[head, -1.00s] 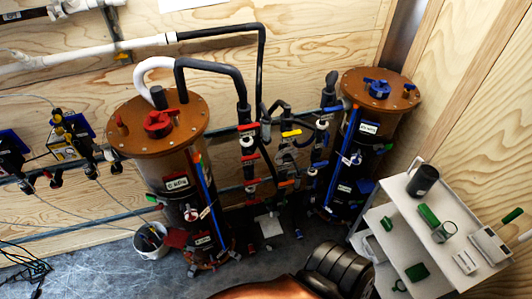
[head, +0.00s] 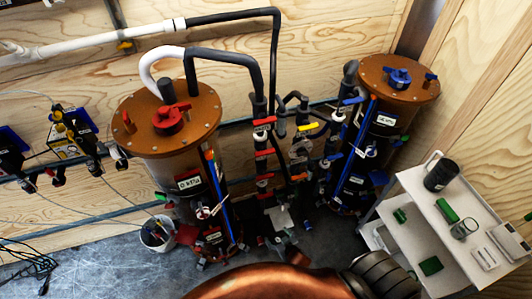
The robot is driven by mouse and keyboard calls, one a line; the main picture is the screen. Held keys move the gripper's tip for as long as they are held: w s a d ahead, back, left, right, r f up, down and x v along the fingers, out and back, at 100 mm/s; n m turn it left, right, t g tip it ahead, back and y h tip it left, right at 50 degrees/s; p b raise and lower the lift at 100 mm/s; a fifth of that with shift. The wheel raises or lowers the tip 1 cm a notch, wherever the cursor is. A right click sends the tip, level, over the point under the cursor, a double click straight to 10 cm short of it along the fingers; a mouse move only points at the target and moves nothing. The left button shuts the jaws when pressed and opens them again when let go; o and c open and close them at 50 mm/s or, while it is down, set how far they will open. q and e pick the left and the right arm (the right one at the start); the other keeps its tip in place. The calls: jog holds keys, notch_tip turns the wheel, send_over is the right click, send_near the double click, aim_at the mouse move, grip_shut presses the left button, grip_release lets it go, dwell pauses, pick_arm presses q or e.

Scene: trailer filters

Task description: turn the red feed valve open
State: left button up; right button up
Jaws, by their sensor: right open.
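Several red valve handles show in the head view. An upper red handle (head: 264,121) and a lower red handle (head: 264,153) sit on the upright black pipe right of the left brown-lidded tank (head: 205,106). A large red knob (head: 170,121) is on that tank's lid. I cannot tell which red one is the feed valve. My right gripper (head: 280,242) is small and dark, low among the pipes beyond my copper arm. It is open, partly hidden and hard to separate from the fittings. I see no contact with a red handle. My left gripper is not in view.
A second tank with a blue knob (head: 399,78) stands at the right. A white bucket (head: 157,233) stands left on the floor, with cables (head: 28,265) beyond.

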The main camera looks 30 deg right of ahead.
aim_at(266, 154)
jog(key=o, duration=0.3)
jog(key=w+d+r+t, duration=0.1)
jog(key=w+r+t, duration=0.1)
jog(key=w+r, duration=0.3)
jog(key=w+d+r+m+t+h, duration=0.1)
jog(key=w+r, duration=0.4)
jog(key=r, duration=0.8)
jog(key=shift+t, duration=0.5)
jog(key=w+d+r+m+t+h, duration=0.1)
jog(key=w+r+t, duration=0.1)
jog(key=r, duration=0.9)
jog(key=w+d+r+t+h, duration=0.1)
jog(key=w+r+t, duration=0.1)
jog(key=r, duration=1)
jog(key=x, duration=0.5)
jog(key=shift+d+f, duration=0.15)
jog(key=shift+f, duration=0.2)
jog(key=shift+w+d, duration=0.15)
jog(key=shift+w, duration=0.55)
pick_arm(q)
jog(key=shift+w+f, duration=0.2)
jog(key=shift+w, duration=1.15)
pick_arm(e)
jog(key=c, duration=1.2)
